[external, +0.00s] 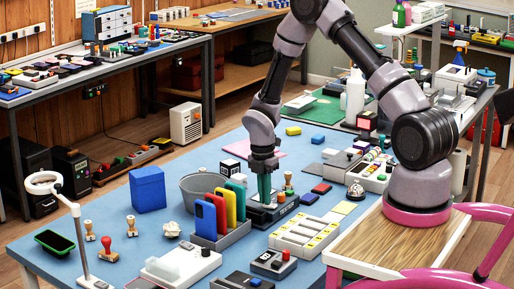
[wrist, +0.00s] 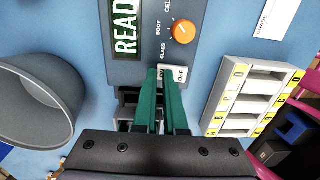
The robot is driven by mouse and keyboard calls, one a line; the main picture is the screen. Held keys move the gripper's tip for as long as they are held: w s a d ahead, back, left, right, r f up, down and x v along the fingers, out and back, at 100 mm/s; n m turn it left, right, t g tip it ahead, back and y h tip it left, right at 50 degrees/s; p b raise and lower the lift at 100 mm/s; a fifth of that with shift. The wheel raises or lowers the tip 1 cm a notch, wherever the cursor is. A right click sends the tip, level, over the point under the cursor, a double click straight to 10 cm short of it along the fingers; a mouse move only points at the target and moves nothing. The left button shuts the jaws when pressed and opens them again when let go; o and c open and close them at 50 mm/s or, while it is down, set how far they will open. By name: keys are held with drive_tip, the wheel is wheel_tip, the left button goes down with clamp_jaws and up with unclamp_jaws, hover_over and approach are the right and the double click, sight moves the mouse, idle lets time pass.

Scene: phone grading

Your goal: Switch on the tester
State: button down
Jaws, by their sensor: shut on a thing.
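The tester (wrist: 140,73) is a dark grey box in the wrist view, with a lit green display (wrist: 125,28) showing "READ", cut off at the edge. It has an orange knob (wrist: 183,32) with labels BODY, GLASS and CELL. A white rocker switch (wrist: 178,72) on its near edge shows OFF; part of it is hidden by my fingers. My gripper (wrist: 164,74) has green fingers close together at this switch, shut on it. In the external view my gripper (external: 264,200) points straight down onto the tester (external: 285,212), which is partly hidden.
A rack with coloured phones (external: 220,210) stands close left of the tester, with a grey bucket (external: 190,187) behind it. A compartment tray (external: 303,236) with yellow marks lies in front right. A blue box (external: 147,188) stands left.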

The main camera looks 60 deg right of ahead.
drive_tip(key=shift+s+a+f, duration=0.1)
drive_tip(key=shift+s+f, duration=0.35)
drive_tip(key=shift+s, duration=0.65)
wheel_tip(320, 180, up, 15)
drive_tip(key=w, duration=0.2)
drive_tip(key=shift+w, duration=0.4)
wheel_tip(320, 180, up, 10)
drive_tip(key=r+m+t, duration=0.1)
drive_tip(key=m, duration=0.3)
hover_over(263, 206)
drive_tip(key=s+a, duration=0.2)
drive_tip(key=s+a+r+m+t, duration=0.25)
drive_tip(key=s+r+m, duration=0.3)
drive_tip(key=r, duration=0.35)
drive_tip(key=s+a+r+m+t, duration=0.1)
drive_tip(key=s+a+r+m, duration=0.1)
drive_tip(key=s+r+m, duration=0.1)
drive_tip(key=s+a+r+m+t+y, duration=0.1)
drive_tip(key=s+a+r+m+t, duration=0.1)
drive_tip(key=s, duration=0.6)
drive_tip(key=s+a+r+m+t+y, duration=0.1)
drive_tip(key=s+a+r+m, duration=0.3)
drive_tip(key=s+r+m, duration=0.2)
drive_tip(key=shift+s+m, duration=0.2)
drive_tip(key=shift+m, duration=0.65)
